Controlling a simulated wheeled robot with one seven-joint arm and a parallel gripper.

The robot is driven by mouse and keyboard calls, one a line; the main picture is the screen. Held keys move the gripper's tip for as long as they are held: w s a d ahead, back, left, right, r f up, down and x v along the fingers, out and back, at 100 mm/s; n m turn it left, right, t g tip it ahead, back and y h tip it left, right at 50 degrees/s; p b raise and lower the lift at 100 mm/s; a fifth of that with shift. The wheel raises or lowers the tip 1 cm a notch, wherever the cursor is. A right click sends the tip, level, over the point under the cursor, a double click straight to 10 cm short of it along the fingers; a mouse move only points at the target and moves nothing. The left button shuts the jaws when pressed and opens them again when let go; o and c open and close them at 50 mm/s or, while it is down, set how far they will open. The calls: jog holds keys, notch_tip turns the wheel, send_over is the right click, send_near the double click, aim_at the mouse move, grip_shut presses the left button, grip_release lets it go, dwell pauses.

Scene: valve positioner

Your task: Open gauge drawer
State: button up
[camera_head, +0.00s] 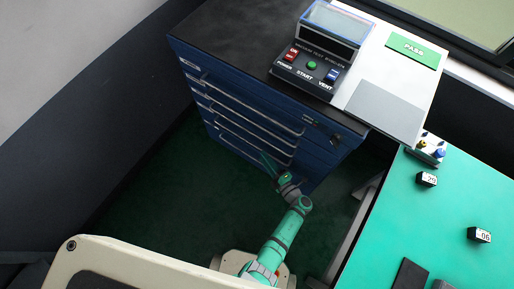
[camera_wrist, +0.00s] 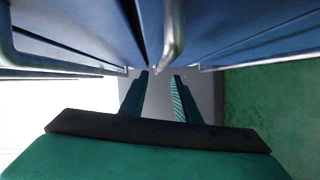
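A blue drawer cabinet (camera_head: 240,108) with a black top stands at the upper middle of the head view. Its front carries several shut drawers with long grey bar handles; I cannot read which one is the gauge drawer. My gripper (camera_head: 271,166) is low in front of the cabinet's right part, close to the lower handles. In the wrist view, the fingers of my gripper (camera_wrist: 162,75) stand apart with a gap between them. A grey drawer handle (camera_wrist: 173,45) ends close to the fingertips, and blue drawer fronts (camera_wrist: 250,45) fill the top. Contact with the handle cannot be told.
A test box with red, green and blue buttons (camera_head: 312,67) stands on the cabinet top beside a white panel with a green PASS sign (camera_head: 413,50). A green table (camera_head: 450,195) with number blocks is at the right. Dark green floor (camera_head: 160,200) is clear at left.

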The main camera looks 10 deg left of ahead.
jog(key=x, duration=0.7)
jog(key=shift+s, duration=0.1)
jog(key=shift+a, duration=0.1)
grip_shut()
